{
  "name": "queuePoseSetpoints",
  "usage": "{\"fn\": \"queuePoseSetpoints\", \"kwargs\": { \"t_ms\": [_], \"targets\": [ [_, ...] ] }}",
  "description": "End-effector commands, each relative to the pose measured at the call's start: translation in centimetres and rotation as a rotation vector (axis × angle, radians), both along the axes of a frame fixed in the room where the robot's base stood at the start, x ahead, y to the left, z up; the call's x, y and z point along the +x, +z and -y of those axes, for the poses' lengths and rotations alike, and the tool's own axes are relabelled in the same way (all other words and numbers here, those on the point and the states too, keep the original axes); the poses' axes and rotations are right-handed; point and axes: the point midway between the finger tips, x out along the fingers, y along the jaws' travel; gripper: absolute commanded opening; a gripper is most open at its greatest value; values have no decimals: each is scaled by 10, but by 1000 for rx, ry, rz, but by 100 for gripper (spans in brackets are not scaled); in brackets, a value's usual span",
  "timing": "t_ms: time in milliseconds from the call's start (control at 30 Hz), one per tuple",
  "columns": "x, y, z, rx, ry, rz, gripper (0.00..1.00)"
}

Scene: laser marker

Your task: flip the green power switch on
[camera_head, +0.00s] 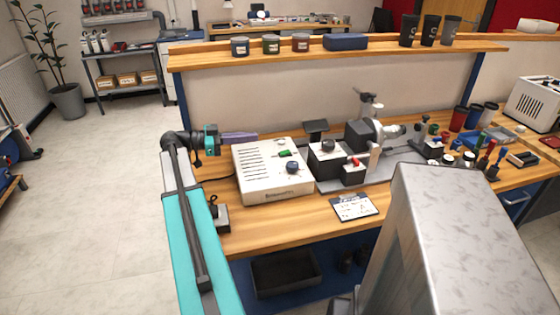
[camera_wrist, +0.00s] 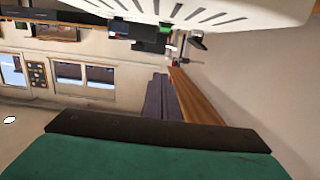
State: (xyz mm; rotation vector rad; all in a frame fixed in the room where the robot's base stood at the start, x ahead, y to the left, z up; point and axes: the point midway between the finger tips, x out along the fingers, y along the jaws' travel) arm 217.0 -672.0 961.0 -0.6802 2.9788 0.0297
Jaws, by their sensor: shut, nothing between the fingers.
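The green power switch (camera_head: 287,153) is a small rocker on top of the white slotted box (camera_head: 262,187), behind a dark blue knob (camera_head: 292,168). Whether it is on or off is too small to tell. My gripper (camera_head: 255,135) has a teal body and purple-grey fingers. It is shut and empty, pointing right near the box's back-left edge, apart from the switch. In the wrist view the closed fingers (camera_wrist: 158,80) show past my teal housing, and the slotted box (camera_wrist: 270,12) fills the top. A small green patch (camera_wrist: 166,29) shows there; I cannot tell whether it is the switch.
A black-knobbed unit (camera_head: 327,160) and one with a red button (camera_head: 352,172) stand right of the box. A clipboard (camera_head: 354,207) lies in front on the wooden bench (camera_head: 275,234). A raised shelf (camera_head: 400,54) with jars and cups runs behind.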

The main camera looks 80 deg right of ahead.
Motion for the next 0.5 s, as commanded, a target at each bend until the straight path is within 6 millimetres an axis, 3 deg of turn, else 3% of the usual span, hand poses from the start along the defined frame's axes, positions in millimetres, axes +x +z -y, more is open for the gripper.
{"fn": "queuePoseSetpoints", "kwargs": {
  "t_ms": [100,500],
  "targets": [
    [-3,-15,1,0,-4,0,0],
    [-6,-16,3,0,-10,0,0]
  ]
}}
